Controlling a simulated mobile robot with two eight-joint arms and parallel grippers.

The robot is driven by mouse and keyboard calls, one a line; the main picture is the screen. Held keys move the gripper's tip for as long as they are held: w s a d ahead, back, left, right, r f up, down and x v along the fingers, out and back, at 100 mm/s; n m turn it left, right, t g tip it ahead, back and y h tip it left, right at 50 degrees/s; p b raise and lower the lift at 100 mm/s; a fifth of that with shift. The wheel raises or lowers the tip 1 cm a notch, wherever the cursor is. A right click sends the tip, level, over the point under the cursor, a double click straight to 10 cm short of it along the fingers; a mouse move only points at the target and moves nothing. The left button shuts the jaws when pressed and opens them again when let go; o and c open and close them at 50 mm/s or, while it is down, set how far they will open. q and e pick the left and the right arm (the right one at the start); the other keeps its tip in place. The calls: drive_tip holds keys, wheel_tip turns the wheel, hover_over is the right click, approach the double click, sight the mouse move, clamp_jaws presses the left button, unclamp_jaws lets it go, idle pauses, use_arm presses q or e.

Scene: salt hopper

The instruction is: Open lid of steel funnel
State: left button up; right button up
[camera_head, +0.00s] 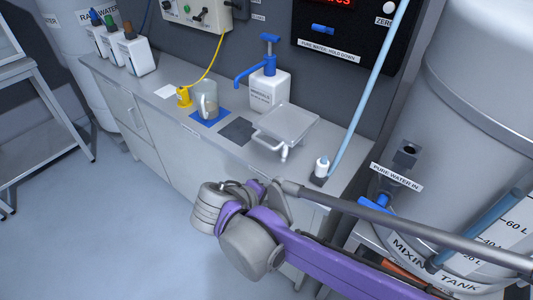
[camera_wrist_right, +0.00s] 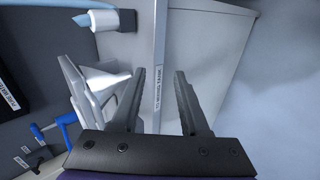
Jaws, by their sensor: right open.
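The steel funnel (camera_head: 288,124) has a flat square top, which appears to be its closed lid, and sits at the counter's edge in the camera_head view. A small pale handle (camera_head: 284,151) projects from its front. A pale metal shape at the left of the right wrist view (camera_wrist_right: 92,82) appears to be the same funnel. My right gripper (camera_wrist_right: 159,75) is open and empty, with its fingers over the counter's front edge and the funnel to their left. In the camera_head view my arm hides its fingers. My left gripper is not in view.
The mixing tank (camera_head: 475,90) stands far right.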

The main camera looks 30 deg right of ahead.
sight(264, 144)
drive_tip(key=w+a+r+t+h+b, duration=0.2)
drive_tip(key=w+a+r+h+b, duration=0.1)
drive_tip(key=w+a+r+h, duration=0.35)
drive_tip(key=shift+y, duration=0.35)
drive_tip(key=x, duration=0.4)
drive_tip(key=r+x, duration=0.1)
drive_tip(key=x, duration=0.3)
drive_tip(key=w+x, duration=0.1)
drive_tip(key=x, duration=0.3)
drive_tip(key=shift+d+r, duration=0.15)
drive_tip(key=shift+d, duration=0.1)
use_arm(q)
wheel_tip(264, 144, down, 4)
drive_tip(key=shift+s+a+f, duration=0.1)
use_arm(e)
clamp_jaws()
